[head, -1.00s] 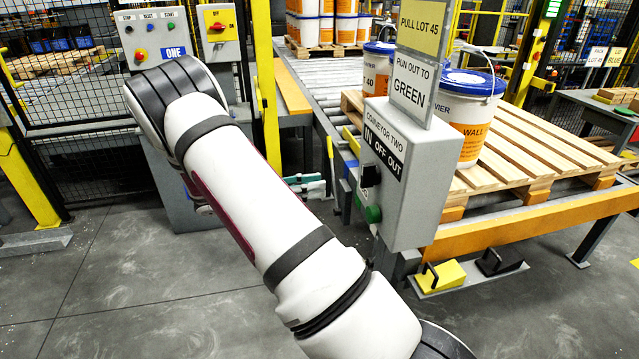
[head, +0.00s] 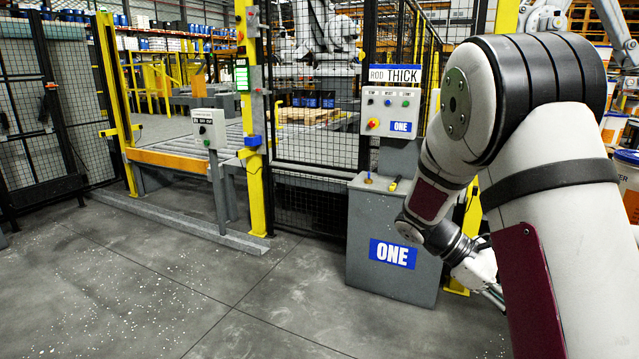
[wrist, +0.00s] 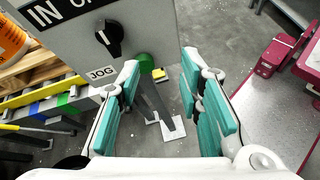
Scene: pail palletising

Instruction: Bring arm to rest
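In the head view only part of the white hand shows, low at the right. Beyond the fingers in the wrist view is a grey control box (wrist: 150,25) with a black selector knob (wrist: 110,38) and a green JOG button (wrist: 146,61). The fingers look apart from the button.
A grey cabinet marked ONE (head: 390,275) stands left of my arm, with a panel (head: 391,112) above it. A roller conveyor (head: 185,145), a yellow post (head: 254,150) and mesh fencing (head: 312,120) stand behind. Pails (head: 627,170) show at the right edge. The floor (head: 200,300) at the left is clear.

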